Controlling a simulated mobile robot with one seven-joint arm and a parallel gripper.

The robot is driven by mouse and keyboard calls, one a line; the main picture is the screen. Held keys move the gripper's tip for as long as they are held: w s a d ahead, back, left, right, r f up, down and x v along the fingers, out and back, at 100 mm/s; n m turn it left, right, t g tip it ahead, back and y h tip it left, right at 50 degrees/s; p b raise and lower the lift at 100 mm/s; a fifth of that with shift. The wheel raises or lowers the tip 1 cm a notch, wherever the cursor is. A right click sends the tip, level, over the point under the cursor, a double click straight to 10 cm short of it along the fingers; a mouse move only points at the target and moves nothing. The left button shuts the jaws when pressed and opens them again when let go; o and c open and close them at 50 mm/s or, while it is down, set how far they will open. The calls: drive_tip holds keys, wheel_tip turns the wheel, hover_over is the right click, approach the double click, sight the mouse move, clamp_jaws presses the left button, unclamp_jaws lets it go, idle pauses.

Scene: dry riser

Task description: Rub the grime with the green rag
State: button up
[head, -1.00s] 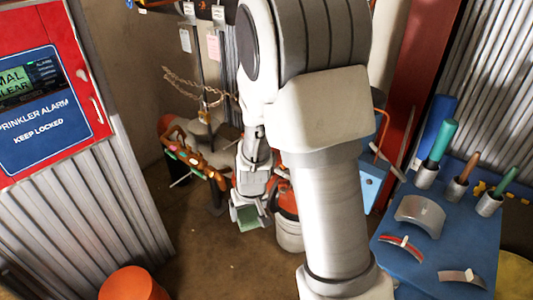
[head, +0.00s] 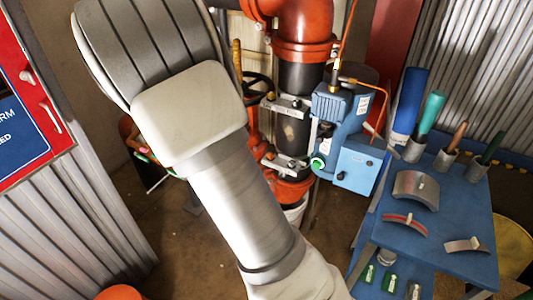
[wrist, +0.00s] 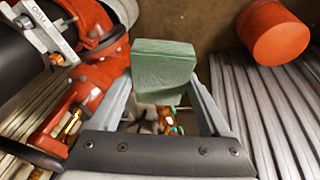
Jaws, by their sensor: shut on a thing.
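My gripper (wrist: 163,88) is shut on the green rag (wrist: 163,62), which looks like a thick, pale green folded block between the two fingers in the wrist view. In the head view my arm hides both the gripper and the rag. A dark pipe section (head: 291,112) stands between clamps at the middle of the head view. A faint brownish patch (head: 289,134) shows on it; I cannot tell for sure that this is the grime. In the wrist view the rag appears apart from the red pipework (wrist: 95,65) on the left.
A blue pump unit (head: 345,125) stands right of the pipe. A blue table (head: 455,210) with tools is at the right. An orange bucket-like object (wrist: 272,35) stands on the floor by the corrugated wall (wrist: 260,110). Open floor lies between the wall and pipework.

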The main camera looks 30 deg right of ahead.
drive_tip(key=d+b, duration=0.1)
drive_tip(key=w+d+f+n+h, duration=0.1)
drive_tip(key=w+d+n+h+b, duration=0.1)
drive_tip(key=shift+w+d+f+t+b, duration=0.25)
drive_tip(key=shift+t+b, duration=0.1)
drive_tip(key=shift+t, duration=0.05)
drive_tip(key=w+d+r+n+t+h+b, duration=0.1)
drive_tip(key=d+r+n+t+h+b, duration=0.1)
drive_tip(key=d, duration=0.7)
drive_tip(key=w+d+r+n+t+h+b, duration=0.2)
drive_tip(key=d+n+t+h+b, duration=0.2)
drive_tip(key=d+b, duration=0.5)
drive_tip(key=shift+w+d+r+t+h, duration=0.3)
drive_tip(key=shift+d+t+h, duration=0.45)
drive_tip(key=shift+t+h, duration=0.5)
drive_tip(key=shift+w+d, duration=0.4)
drive_tip(key=shift+d, duration=0.4)
drive_tip(key=shift+s, duration=0.1)
